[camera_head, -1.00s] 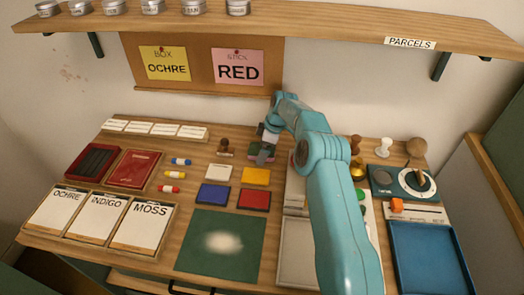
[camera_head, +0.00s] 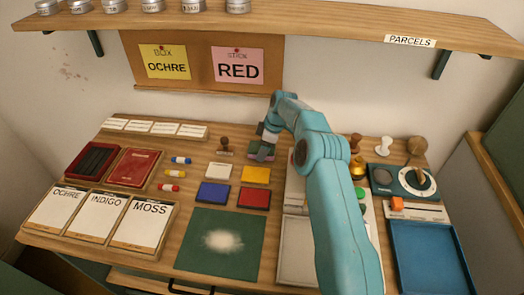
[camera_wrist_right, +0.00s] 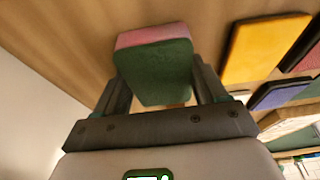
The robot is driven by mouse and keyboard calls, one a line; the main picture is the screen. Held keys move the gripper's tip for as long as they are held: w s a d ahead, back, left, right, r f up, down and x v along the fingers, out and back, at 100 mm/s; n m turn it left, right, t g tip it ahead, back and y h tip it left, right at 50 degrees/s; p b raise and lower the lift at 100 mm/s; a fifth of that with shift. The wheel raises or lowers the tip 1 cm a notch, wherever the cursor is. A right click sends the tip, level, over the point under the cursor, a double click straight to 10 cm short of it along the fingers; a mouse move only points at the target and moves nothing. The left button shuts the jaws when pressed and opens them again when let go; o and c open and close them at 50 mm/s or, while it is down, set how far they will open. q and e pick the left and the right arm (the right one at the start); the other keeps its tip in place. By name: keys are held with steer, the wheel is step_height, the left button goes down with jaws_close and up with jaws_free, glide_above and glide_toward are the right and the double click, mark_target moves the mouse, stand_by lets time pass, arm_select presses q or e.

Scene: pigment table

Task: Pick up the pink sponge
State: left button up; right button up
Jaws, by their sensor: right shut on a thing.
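The sponge has a pink layer and a dark green layer and shows large in the right wrist view (camera_wrist_right: 155,65). My right gripper (camera_wrist_right: 155,88) is shut on it, with one finger on each side. In the head view the sponge (camera_head: 262,148) is small and partly hidden by my right gripper (camera_head: 264,151), near the back of the table behind the yellow pad. I cannot tell for sure whether the sponge is clear of the table. My left gripper is not in view.
A yellow pad (camera_head: 256,175), a white pad (camera_head: 219,172), a blue pad (camera_head: 213,194) and a red pad (camera_head: 254,198) lie in front. A shelf (camera_head: 300,25) overhangs the back. A blue tray (camera_head: 430,258) lies at right.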

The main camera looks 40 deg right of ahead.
step_height(320, 180, up, 10)
steer(key=shift+r, duration=0.1)
stand_by(0.4)
steer(key=o, duration=0.5)
steer(key=shift+c, duration=0.2)
steer(key=c, duration=0.4)
